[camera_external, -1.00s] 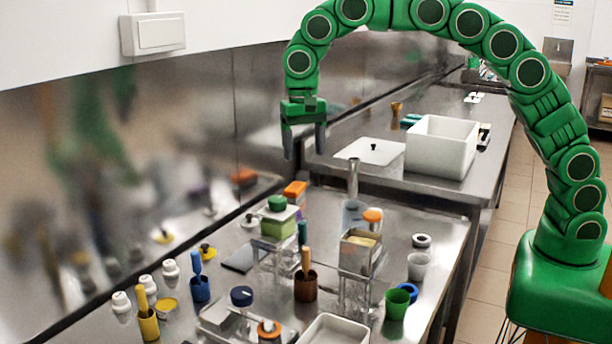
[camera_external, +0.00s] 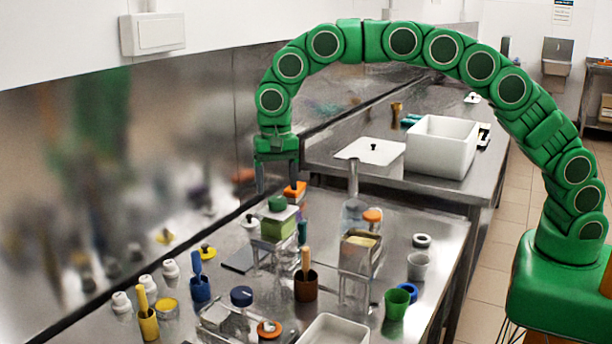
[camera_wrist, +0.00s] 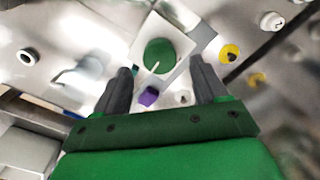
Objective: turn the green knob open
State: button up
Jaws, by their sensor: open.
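The green knob (camera_external: 277,203) sits on top of a freezer box with a pale lid and green contents (camera_external: 278,228), on the steel table. In the wrist view the round green knob (camera_wrist: 159,55) shows with a thin light mark on it, ahead of and between my fingers. My gripper (camera_external: 277,188) points down just above the knob, open and empty. Its two dark fingers also show in the wrist view (camera_wrist: 163,75), apart from each other, and no contact with the knob is visible.
An orange-knobbed box (camera_external: 295,190) stands close behind. An orange-knobbed container (camera_external: 372,216) is to the right, and a brown cup with a wooden-handled tool (camera_external: 306,285) is in front. A steel wall (camera_external: 150,170) runs along the left. The table is crowded.

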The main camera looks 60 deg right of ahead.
aim_at(277, 199)
jog(key=shift+f, duration=1.7)
jog(key=c, duration=1.1)
